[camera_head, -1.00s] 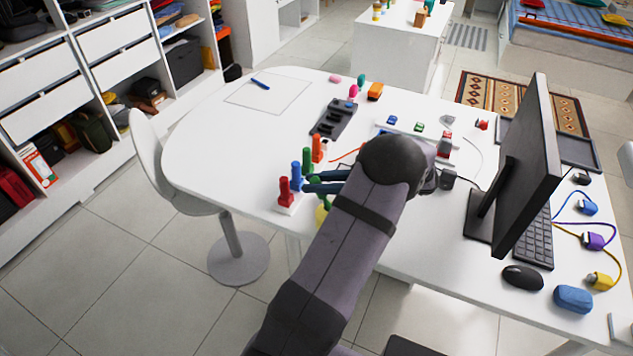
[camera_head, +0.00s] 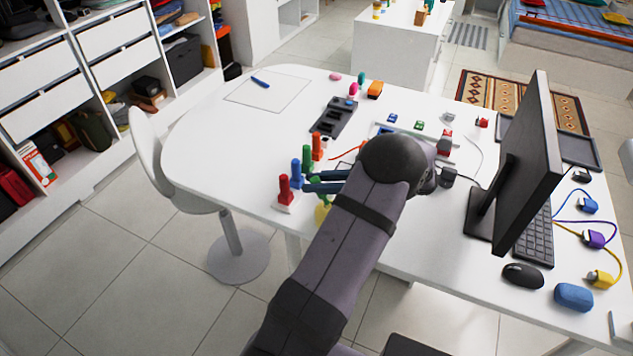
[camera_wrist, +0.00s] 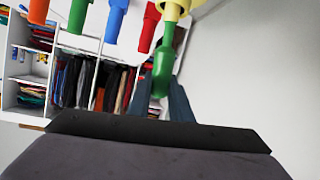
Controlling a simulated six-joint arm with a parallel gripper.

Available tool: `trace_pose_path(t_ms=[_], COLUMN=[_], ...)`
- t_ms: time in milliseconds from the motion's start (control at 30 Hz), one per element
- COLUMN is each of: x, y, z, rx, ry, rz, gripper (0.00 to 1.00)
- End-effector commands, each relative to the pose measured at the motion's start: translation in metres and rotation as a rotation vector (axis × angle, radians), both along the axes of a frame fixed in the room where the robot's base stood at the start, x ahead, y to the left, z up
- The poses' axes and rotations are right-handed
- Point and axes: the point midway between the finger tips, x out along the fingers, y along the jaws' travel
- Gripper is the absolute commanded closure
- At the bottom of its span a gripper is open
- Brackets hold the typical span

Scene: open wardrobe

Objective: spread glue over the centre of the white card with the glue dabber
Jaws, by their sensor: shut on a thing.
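The white card (camera_head: 268,90) lies flat at the far left of the white table, with a blue pen-like thing (camera_head: 260,82) on it. My gripper (camera_head: 312,183) is shut on a green handle (camera_head: 314,193) with a yellow head (camera_head: 322,213) below it. This looks like the glue dabber. In the wrist view my gripper (camera_wrist: 160,95) has its fingers on either side of the green handle (camera_wrist: 163,65), and the yellow head (camera_wrist: 176,8) is cut off by the top edge. The dabber is close to the table's front edge, far from the card.
Red (camera_head: 284,189), blue (camera_head: 296,173) and orange (camera_head: 317,147) upright pegs, with another green one, stand in a row beside my gripper. A dark tray (camera_head: 333,117) lies beyond. A monitor (camera_head: 520,170) stands at the right. The table around the card is mostly clear.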

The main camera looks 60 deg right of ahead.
Motion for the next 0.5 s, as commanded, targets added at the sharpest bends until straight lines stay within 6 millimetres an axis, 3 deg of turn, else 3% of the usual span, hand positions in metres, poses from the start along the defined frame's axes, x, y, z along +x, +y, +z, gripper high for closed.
trace_pose_path(t_ms=[267, 500], x=[0.000, 0.000], y=[0.000, 0.000], z=[0.002, 0.018], rx=[0.002, 0.000], ry=[0.002, 0.001], rz=[0.000, 0.000], gripper=[1.00, 1.00])
